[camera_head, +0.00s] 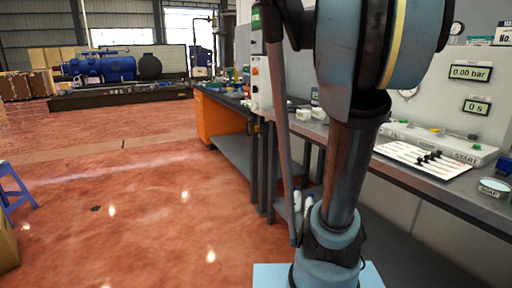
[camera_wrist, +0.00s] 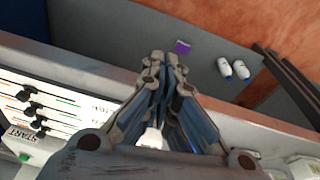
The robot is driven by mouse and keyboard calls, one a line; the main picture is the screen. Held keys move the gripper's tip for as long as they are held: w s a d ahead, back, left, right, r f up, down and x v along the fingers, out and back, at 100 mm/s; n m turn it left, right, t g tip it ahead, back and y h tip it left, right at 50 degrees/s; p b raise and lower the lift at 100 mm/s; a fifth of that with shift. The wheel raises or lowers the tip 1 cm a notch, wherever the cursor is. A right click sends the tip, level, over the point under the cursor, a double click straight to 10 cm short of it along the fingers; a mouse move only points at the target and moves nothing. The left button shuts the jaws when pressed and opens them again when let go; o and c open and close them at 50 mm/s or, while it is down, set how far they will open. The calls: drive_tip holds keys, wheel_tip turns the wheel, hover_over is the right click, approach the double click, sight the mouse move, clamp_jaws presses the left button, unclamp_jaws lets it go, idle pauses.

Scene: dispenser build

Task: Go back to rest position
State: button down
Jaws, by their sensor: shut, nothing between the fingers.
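My gripper (camera_wrist: 165,62) is in the wrist view, pointing down past the edge of the workbench. Its fingers are shut with nothing between them. In the camera_head view my arm stands in front of the bench and hides part of it; the gripper does not show there. A white panel with several black sliders (camera_head: 425,157) lies on the bench at the right, and it also shows at the left of the wrist view (camera_wrist: 45,105). Behind the panel is a white unit marked START (camera_head: 440,142).
The grey workbench (camera_head: 490,205) runs along the right wall. Two white bottles (camera_wrist: 233,69) and a purple item (camera_wrist: 183,46) are on the lower shelf. An orange cabinet (camera_head: 222,122) stands further back. A blue stool (camera_head: 14,190) is at the left. The red floor between is clear.

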drive_tip(key=s+a+f+n+y, duration=0.1)
drive_tip(key=s+a+f+n, duration=0.4)
drive_tip(key=f, duration=0.4)
drive_tip(key=s+a+f+n+t, duration=0.1)
drive_tip(key=s+a+f+n, duration=0.5)
drive_tip(key=s+a+f, duration=0.2)
wheel_tip(320, 180, down, 2)
drive_tip(key=shift+s+a+f+n+t+y, duration=0.3)
drive_tip(key=shift+a+y, duration=0.1)
drive_tip(key=shift+a, duration=0.25)
drive_tip(key=shift+w, duration=0.1)
